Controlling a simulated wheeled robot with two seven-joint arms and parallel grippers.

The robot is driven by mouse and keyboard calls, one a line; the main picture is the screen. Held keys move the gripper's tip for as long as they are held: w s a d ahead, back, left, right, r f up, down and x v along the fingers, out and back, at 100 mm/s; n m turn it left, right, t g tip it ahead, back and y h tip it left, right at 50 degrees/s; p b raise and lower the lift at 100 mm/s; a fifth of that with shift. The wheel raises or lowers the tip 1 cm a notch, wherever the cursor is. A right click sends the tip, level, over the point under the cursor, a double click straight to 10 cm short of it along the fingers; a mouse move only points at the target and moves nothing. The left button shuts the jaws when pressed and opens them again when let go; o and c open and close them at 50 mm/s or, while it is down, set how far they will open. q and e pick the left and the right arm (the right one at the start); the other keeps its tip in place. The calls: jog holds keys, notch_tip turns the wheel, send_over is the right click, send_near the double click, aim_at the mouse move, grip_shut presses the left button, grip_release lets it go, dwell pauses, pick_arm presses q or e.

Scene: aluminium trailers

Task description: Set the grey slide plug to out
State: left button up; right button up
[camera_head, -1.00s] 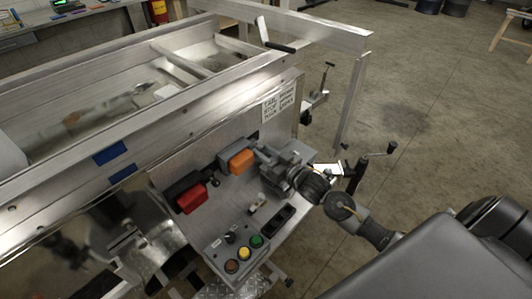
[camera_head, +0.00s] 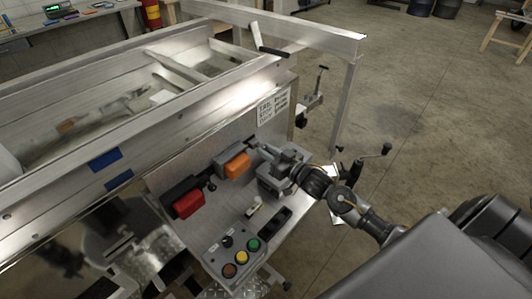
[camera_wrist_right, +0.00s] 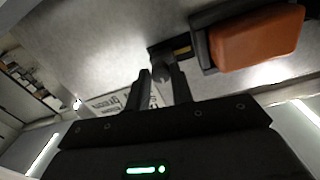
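The slide plug (camera_wrist_right: 161,68) is a small dark grey part on the grey panel, beside the orange block, in the right wrist view. My right gripper (camera_wrist_right: 161,76) has a fingertip on each side of the plug's near end. The plug nearly fills the gap, and I cannot tell whether the fingers press on it. In the head view my right gripper (camera_head: 262,149) reaches the panel just right of the orange block (camera_head: 237,165), and the plug is mostly hidden there. The orange block is large in the wrist view (camera_wrist_right: 257,40). My left gripper is not in view.
A red block (camera_head: 187,203) sits left of the orange one. Below are a small light-coloured switch (camera_head: 254,209) and a button box (camera_head: 236,254). A printed sign (camera_head: 272,107) is above my gripper.

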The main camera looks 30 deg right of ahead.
jog(key=shift+o, duration=0.7)
jog(key=shift+d, duration=0.3)
jog(key=shift+a, duration=0.15)
jog(key=b+v, duration=0.2)
jog(key=v, duration=0.8)
jog(key=shift+s, duration=0.3)
